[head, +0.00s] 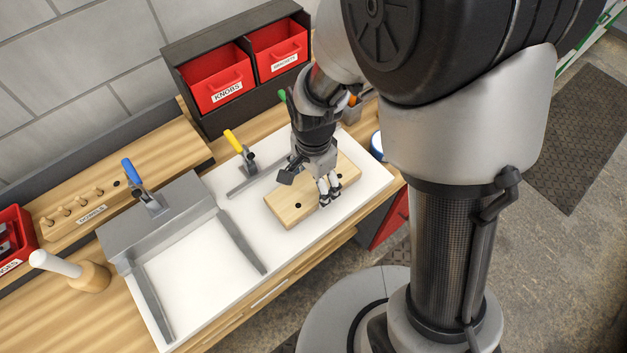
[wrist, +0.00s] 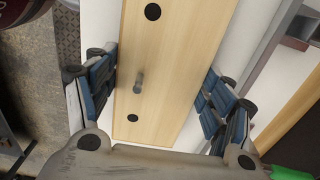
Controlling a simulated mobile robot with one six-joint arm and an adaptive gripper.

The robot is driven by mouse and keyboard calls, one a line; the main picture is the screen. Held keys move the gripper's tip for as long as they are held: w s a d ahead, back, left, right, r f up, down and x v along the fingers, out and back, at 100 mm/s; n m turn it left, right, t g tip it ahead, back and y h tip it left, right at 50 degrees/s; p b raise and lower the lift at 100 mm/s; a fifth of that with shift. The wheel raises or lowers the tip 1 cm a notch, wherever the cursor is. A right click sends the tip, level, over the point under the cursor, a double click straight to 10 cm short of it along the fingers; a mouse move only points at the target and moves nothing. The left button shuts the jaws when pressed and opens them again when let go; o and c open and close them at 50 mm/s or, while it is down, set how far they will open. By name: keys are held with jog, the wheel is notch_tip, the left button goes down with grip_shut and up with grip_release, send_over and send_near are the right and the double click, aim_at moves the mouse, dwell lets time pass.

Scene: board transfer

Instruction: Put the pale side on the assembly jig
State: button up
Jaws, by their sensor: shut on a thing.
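The pale side (head: 283,210) is a light wooden board with dark round holes. It is over the right part of the white jig surface, in front of the yellow-handled clamp; I cannot tell whether it touches the surface. My gripper (head: 309,183) points down and is shut across the board's width. In the wrist view the fingers sit on both long edges of the pale side (wrist: 180,60), which shows two dark holes and a short peg (wrist: 138,82) standing up. The assembly jig (head: 190,270) has a white base, grey fences and a grey back block.
A blue-handled clamp (head: 140,180) and a yellow-handled clamp (head: 239,148) stand along the back. A mallet (head: 75,271) and a dowel rack (head: 125,185) are at left. Red bins (head: 215,78) stand behind. The white area between the left fences is bare.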

jog(key=shift+f, duration=0.25)
jog(key=shift+r, duration=0.1)
jog(key=o, duration=0.9)
jog(key=shift+f, duration=0.25)
jog(key=shift+c, duration=0.2)
jog(key=o, duration=0.5)
jog(key=shift+r, duration=0.1)
